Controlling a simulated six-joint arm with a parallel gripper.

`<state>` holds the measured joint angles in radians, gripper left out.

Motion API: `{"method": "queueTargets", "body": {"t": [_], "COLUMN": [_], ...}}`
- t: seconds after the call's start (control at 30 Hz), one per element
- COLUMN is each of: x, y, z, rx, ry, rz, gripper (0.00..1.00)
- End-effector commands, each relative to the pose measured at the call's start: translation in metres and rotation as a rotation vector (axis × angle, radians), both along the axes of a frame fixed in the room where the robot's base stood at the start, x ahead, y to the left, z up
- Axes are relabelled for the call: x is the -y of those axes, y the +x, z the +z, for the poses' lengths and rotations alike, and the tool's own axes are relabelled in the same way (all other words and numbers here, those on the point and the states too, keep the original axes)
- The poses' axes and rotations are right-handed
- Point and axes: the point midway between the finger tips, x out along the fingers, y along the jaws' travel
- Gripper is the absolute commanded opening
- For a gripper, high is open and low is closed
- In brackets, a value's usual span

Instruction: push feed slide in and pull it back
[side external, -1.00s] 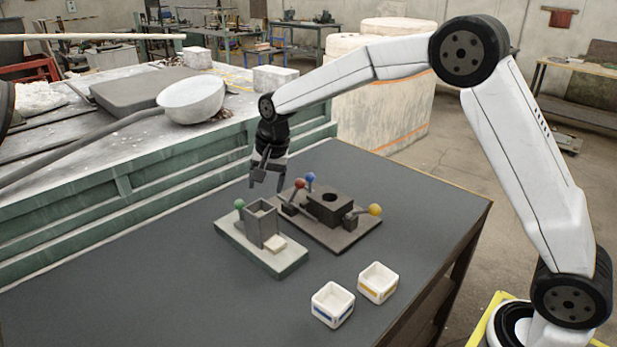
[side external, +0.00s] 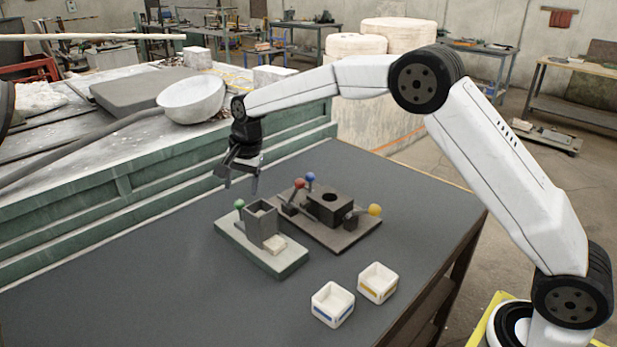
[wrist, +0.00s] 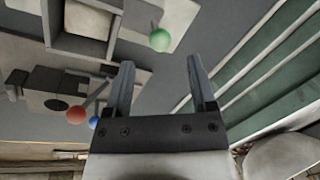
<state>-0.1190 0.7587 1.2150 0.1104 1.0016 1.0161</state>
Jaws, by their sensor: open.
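The feeder has a grey square hopper (side external: 262,228) on a pale green-edged base plate (side external: 290,266). A green ball knob (side external: 239,204) stands at its back left, and I take it for the feed slide's handle. A small white piece sits at the hopper's front. My gripper (side external: 241,186) is open and empty, pointing down just above the green knob. In the wrist view, the green knob (wrist: 160,40) lies beyond the gap between my fingertips (wrist: 160,63), apart from both. The slide itself is mostly hidden.
A dark block fixture (side external: 330,208) with red (side external: 299,183), blue (side external: 310,177) and yellow (side external: 375,210) knobs stands close behind the feeder. Two white bins (side external: 333,304) (side external: 378,283) sit in front. A green-sided bench (side external: 150,192) borders the table. The table's left is clear.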

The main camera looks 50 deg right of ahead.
Motion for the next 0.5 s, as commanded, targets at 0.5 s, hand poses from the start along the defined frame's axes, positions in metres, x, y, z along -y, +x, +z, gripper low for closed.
{"method": "queueTargets", "body": {"t": [0.5], "x": [-0.007], "y": [0.009], "z": [-0.054], "rx": [0.001], "ry": [0.000], "rz": [0.002], "gripper": [0.72]}}
